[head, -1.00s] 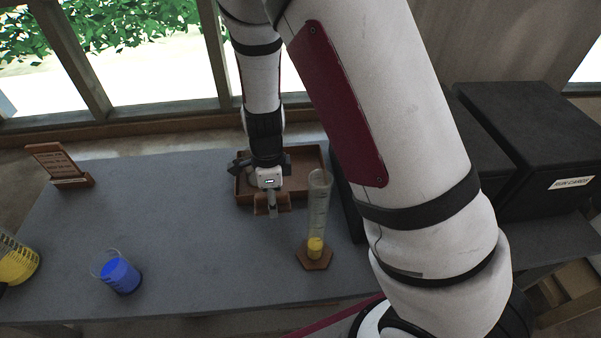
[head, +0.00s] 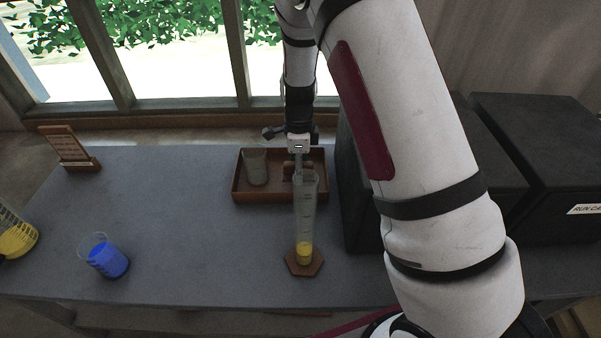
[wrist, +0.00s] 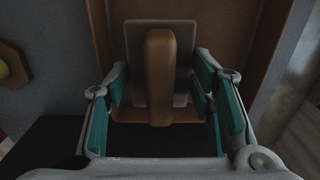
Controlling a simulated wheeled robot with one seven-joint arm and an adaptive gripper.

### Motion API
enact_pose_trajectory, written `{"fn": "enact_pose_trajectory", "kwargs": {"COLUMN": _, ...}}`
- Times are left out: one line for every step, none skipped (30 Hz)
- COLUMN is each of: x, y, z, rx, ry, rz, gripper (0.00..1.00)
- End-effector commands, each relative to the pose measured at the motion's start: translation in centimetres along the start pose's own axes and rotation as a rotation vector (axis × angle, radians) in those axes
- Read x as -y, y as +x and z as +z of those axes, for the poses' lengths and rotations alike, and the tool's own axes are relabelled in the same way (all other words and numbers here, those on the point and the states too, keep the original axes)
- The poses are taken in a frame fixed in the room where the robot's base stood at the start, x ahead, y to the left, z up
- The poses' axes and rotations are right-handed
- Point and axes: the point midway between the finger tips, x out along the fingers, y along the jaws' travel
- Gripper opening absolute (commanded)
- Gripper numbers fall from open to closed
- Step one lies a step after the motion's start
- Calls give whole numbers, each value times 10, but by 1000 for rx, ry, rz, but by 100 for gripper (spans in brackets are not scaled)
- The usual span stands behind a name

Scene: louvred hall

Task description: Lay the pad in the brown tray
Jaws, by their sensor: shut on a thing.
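The pad (wrist: 160,75) shows in the wrist view as a brown upright bar on a grey-and-brown plate between my fingers. My gripper (wrist: 160,92) is shut on it. In the head view my gripper (head: 298,166) is at the right part of the brown tray (head: 250,198), and a bit of the pad (head: 287,171) shows brown beside the fingers. The tray's wall also shows in the wrist view (wrist: 272,35). The pad appears to be over the tray; I cannot tell whether it touches the floor of it.
A tall measuring cylinder (head: 305,215) with yellow liquid stands right in front of my gripper. Black boxes (head: 535,150) stand to the right. A blue beaker (head: 107,260) and a sign stand (head: 70,148) are left. The table's middle is clear.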

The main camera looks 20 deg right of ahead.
Motion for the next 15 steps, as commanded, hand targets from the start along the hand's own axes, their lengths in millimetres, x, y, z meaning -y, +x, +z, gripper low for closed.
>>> {"fn": "enact_pose_trajectory", "kwargs": {"x": 10, "y": 3, "z": -3, "rx": 0, "ry": 1, "rz": -2, "gripper": 19}}
{"fn": "enact_pose_trajectory", "kwargs": {"x": 14, "y": 3, "z": -3, "rx": 0, "ry": 1, "rz": -1, "gripper": 19}}
{"fn": "enact_pose_trajectory", "kwargs": {"x": 19, "y": 3, "z": -4, "rx": 0, "ry": 0, "rz": -1, "gripper": 19}}
{"fn": "enact_pose_trajectory", "kwargs": {"x": 22, "y": 3, "z": -5, "rx": 0, "ry": 0, "rz": -1, "gripper": 19}}
{"fn": "enact_pose_trajectory", "kwargs": {"x": 24, "y": 3, "z": -5, "rx": 0, "ry": 0, "rz": 0, "gripper": 19}}
{"fn": "enact_pose_trajectory", "kwargs": {"x": 26, "y": 3, "z": -6, "rx": 0, "ry": 0, "rz": 0, "gripper": 19}}
{"fn": "enact_pose_trajectory", "kwargs": {"x": 27, "y": 3, "z": -6, "rx": 0, "ry": 0, "rz": 1, "gripper": 19}}
{"fn": "enact_pose_trajectory", "kwargs": {"x": 27, "y": 4, "z": -6, "rx": 0, "ry": 0, "rz": 1, "gripper": 19}}
{"fn": "enact_pose_trajectory", "kwargs": {"x": 28, "y": 6, "z": -6, "rx": 0, "ry": 0, "rz": 1, "gripper": 19}}
{"fn": "enact_pose_trajectory", "kwargs": {"x": 28, "y": 9, "z": -7, "rx": 0, "ry": 0, "rz": 1, "gripper": 19}}
{"fn": "enact_pose_trajectory", "kwargs": {"x": 28, "y": 12, "z": -7, "rx": 0, "ry": 0, "rz": 2, "gripper": 19}}
{"fn": "enact_pose_trajectory", "kwargs": {"x": 27, "y": 18, "z": -7, "rx": 0, "ry": 0, "rz": 2, "gripper": 19}}
{"fn": "enact_pose_trajectory", "kwargs": {"x": 27, "y": 22, "z": -6, "rx": 0, "ry": 0, "rz": 2, "gripper": 19}}
{"fn": "enact_pose_trajectory", "kwargs": {"x": 27, "y": 27, "z": -6, "rx": 0, "ry": 0, "rz": 2, "gripper": 19}}
{"fn": "enact_pose_trajectory", "kwargs": {"x": 27, "y": 32, "z": -6, "rx": 0, "ry": 0, "rz": 3, "gripper": 19}}
